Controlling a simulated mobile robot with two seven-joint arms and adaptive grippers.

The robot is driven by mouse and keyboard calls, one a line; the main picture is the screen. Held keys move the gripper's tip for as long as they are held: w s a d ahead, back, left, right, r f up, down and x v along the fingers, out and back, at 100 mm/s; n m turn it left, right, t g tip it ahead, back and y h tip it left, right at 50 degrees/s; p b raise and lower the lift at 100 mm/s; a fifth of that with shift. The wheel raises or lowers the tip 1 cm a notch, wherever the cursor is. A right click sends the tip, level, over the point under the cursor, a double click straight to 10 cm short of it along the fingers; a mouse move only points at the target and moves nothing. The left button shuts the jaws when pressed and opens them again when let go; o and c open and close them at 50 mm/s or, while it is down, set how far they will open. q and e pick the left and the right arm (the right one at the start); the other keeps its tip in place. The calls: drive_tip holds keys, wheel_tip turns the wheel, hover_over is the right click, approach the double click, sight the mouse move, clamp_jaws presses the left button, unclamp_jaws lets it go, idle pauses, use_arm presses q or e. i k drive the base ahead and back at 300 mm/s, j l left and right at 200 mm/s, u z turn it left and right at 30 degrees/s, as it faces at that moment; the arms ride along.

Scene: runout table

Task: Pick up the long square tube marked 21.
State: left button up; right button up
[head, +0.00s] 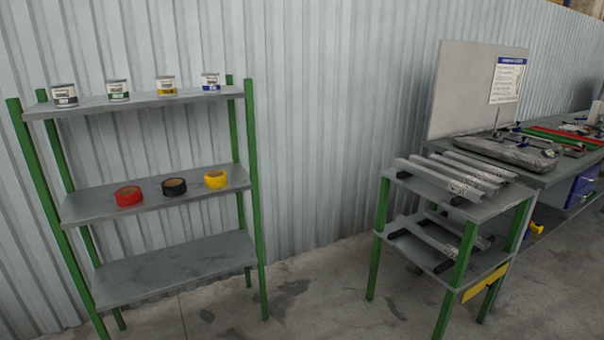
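Several long grey square tubes (465,172) lie side by side on the top shelf of a small green-legged runout table (490,208) at the right. More grey tubes (428,238) lie on its lower shelf. Small markings show near the front ends of some tubes, but they are too small to read, so I cannot tell which tube is marked 21. Neither of my grippers is in view.
A green-framed shelf rack (180,265) stands at the left, with cans (118,90) on top and red, black and yellow tape rolls (174,187) on its middle shelf. A cluttered workbench (560,175) stands behind the runout table. Open floor (310,300) lies between rack and table.

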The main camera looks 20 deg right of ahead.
sight(471, 194)
drive_tip(key=i+l+z, duration=0.1)
drive_tip(key=i+z, duration=0.25)
drive_tip(key=i, duration=0.3)
drive_tip(key=i+j+z, duration=0.1)
drive_tip(key=i+z, duration=0.3)
drive_tip(key=i, duration=1.65)
drive_tip(key=j+u, duration=0.05)
drive_tip(key=j, duration=0.05)
